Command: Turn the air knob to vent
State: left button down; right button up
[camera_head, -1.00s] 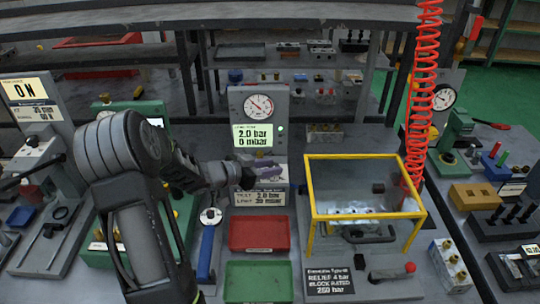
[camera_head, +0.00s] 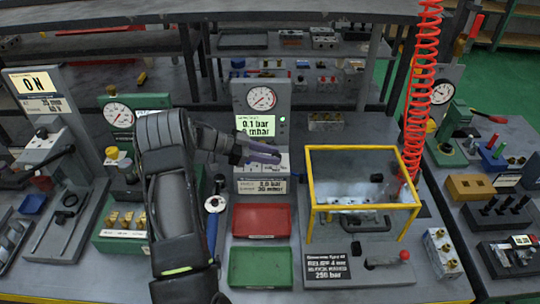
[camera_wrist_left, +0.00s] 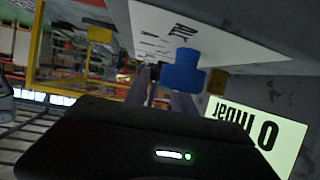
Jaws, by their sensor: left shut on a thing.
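My left gripper (camera_head: 264,155) is at the white panel below the display. In the left wrist view, its fingers (camera_wrist_left: 172,94) are shut on a blue knob (camera_wrist_left: 184,72) that stands out from the white panel (camera_wrist_left: 215,35). In the head view the gripper hides the knob. Its exact pointing against the panel marks cannot be read. My right gripper is not in view.
A yellow-framed clear guard (camera_head: 362,149) stands right of the unit, with a red-tipped lever (camera_head: 388,259) before it. A red tray (camera_head: 262,221) and a green tray (camera_head: 260,267) lie in front. A red coiled hose (camera_head: 417,100) hangs at right.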

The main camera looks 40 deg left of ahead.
pick_arm(q)
jog(key=c, duration=1.1)
grip_release()
jog(key=shift+o, duration=0.2)
jog(key=shift+s+a+r, duration=0.1)
jog(key=shift+a, duration=0.1)
jog(key=b+v, duration=0.1)
jog(key=v, duration=0.6)
jog(key=shift+s+a+r, duration=0.1)
